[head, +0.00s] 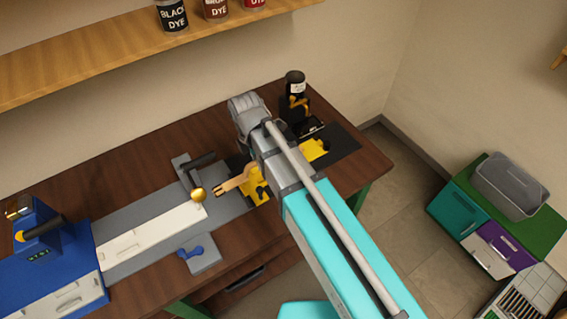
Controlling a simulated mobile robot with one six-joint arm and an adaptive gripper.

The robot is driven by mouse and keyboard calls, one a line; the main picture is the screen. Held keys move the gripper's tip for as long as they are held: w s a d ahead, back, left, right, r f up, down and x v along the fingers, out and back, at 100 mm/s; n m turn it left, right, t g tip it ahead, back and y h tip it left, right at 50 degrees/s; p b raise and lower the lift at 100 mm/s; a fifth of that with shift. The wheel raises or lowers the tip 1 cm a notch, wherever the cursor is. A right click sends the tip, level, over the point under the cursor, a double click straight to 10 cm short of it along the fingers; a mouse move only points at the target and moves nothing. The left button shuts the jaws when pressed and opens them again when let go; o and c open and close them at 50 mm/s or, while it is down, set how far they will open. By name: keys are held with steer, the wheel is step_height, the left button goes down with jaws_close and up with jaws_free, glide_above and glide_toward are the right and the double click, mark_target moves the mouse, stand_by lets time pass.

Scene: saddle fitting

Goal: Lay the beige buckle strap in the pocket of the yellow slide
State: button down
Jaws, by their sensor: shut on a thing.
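A beige strap (231,184) shows just left of my arm, its forked end pointing left. Its right end runs to a yellow piece (251,182) that appears to be the yellow slide. More yellow (316,150) shows right of my arm, on a dark mat (344,143). My arm hides the stretch between, so I cannot tell whether the yellow parts are one piece. The pocket cannot be made out, nor whether the strap touches the slide or is above it. My gripper's fingers are hidden behind my arm and wrist, so their hold on the strap does not show.
A grey track (140,250) with a white slab (150,236) runs left to a blue machine (49,255). A gold-knobbed lever (198,194) stands close left of the strap. A black device (294,100) stands behind my arm. A dye shelf (110,50) hangs above.

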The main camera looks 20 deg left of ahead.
steer(key=shift+a, duration=0.1)
stand_by(0.3)
steer(key=shift+w+f+b, duration=0.25)
steer(key=shift+w+b, duration=0.05)
steer(key=shift+w, duration=0.1)
steer(key=w+d+f+b, duration=0.1)
steer(key=w+f+b, duration=0.1)
steer(key=w, duration=0.2)
steer(key=w+d+f+b, duration=0.1)
steer(key=w+f+b, duration=0.2)
steer(key=w, duration=0.1)
steer(key=w+d+f+b, duration=0.1)
steer(key=w+f+b, duration=0.2)
steer(key=w, duration=0.1)
steer(key=shift+d+f, duration=0.1)
steer(key=shift+f, duration=0.15)
steer(key=shift+s, duration=0.1)
steer(key=shift+w+f+b, duration=0.45)
steer(key=shift+f+b, duration=0.35)
steer(key=shift+b, duration=0.25)
steer(key=shift+f+b, duration=1.15)
steer(key=shift+f, duration=0.05)
steer(key=shift+f, duration=0.2)
